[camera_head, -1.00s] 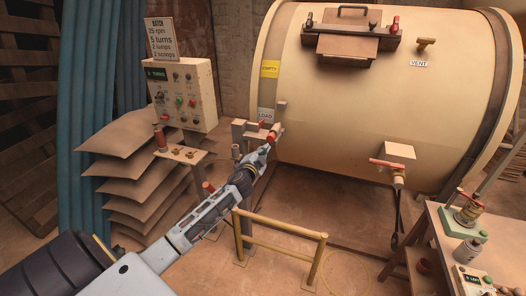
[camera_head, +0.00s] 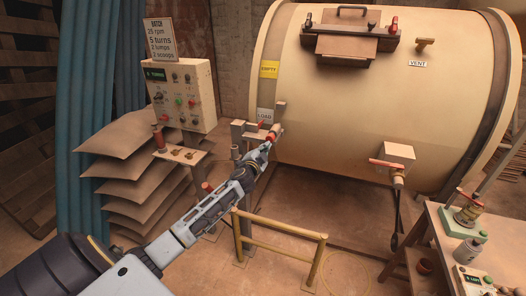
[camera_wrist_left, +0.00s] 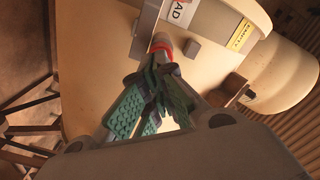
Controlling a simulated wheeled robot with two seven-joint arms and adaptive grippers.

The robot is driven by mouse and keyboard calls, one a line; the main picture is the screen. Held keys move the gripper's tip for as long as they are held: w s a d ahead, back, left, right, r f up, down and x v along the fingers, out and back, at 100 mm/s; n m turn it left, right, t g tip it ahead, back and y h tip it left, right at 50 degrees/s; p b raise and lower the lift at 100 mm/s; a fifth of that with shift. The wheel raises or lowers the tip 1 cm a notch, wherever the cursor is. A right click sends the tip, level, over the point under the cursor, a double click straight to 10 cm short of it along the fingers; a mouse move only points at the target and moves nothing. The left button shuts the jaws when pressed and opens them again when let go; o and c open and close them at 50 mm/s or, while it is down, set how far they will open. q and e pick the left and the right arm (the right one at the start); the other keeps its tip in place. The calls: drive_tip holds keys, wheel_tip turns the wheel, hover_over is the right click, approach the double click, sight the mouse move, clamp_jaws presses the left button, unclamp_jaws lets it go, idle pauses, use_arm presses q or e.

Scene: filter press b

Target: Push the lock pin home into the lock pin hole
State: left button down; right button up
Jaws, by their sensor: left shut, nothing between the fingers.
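The lock pin, with a red end (camera_head: 273,134), sits at the bracket by the drum's left edge, below the LOAD label. In the left wrist view the red band of the pin (camera_wrist_left: 162,46) is straight ahead of the fingertips. My left gripper (camera_head: 267,145) is shut and empty, its tip right at the pin's red end. In the left wrist view the closed green-padded fingers (camera_wrist_left: 155,75) point at the pin; whether they touch it I cannot tell. The lock pin hole is hidden behind the pin and bracket. My right gripper is not in view.
The large cream drum (camera_head: 370,90) fills the back. A control panel (camera_head: 182,95) and stacked sacks (camera_head: 130,165) stand at left. A yellow rail (camera_head: 280,225) stands in front, below my arm. A wooden bench (camera_head: 450,235) is at right.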

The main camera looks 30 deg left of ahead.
use_arm(q)
drive_tip(key=shift+b+x, duration=0.35)
drive_tip(key=shift+x, duration=1.45)
drive_tip(key=shift+b+x, duration=0.3)
drive_tip(key=shift+x, duration=0.7)
drive_tip(key=shift+s+d, duration=0.1)
drive_tip(key=shift+s, duration=0.05)
drive_tip(key=shift+p+v, duration=0.4)
drive_tip(key=shift+v, duration=0.95)
drive_tip(key=shift+s, duration=0.2)
drive_tip(key=v, duration=1.1)
drive_tip(key=shift+s, duration=0.3)
idle(0.6)
